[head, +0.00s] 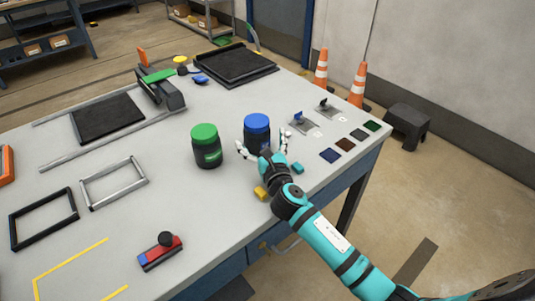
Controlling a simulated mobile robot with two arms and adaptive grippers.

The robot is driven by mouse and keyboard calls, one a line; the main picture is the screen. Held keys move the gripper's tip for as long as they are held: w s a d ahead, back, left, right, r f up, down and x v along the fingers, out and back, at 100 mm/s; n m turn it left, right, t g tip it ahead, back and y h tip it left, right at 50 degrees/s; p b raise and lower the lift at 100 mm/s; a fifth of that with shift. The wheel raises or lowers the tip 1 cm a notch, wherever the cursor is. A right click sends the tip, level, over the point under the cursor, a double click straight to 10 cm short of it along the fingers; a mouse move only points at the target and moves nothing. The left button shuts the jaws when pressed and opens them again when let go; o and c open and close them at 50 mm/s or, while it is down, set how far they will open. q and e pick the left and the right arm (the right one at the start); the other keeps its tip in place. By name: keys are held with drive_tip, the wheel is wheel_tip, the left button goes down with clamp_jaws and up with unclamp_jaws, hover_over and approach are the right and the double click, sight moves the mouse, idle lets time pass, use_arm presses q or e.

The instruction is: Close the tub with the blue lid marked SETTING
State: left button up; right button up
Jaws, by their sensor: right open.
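The tub with the blue lid (257,121) stands upright on the grey table, right of a similar dark tub with a green lid (204,132). The blue lid sits on top of its tub; I cannot tell how tightly, and its marking is not readable. My right gripper (263,146) is open, with its pale fingers spread to the left and right of the blue-lidded tub, low near its body. I cannot tell whether they touch it. The gripper partly hides the tub's lower front. My left gripper is not in view.
A small yellow block (260,193) and a teal block (297,168) lie near the gripper. Metal fixtures (303,122) and several coloured tiles (345,144) are to the right. A red and blue device (161,251) and frames (113,183) lie left. The front middle table is clear.

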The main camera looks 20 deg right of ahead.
drive_tip(key=s, duration=0.7)
drive_tip(key=shift+s+a, duration=0.15)
drive_tip(key=shift+s, duration=0.25)
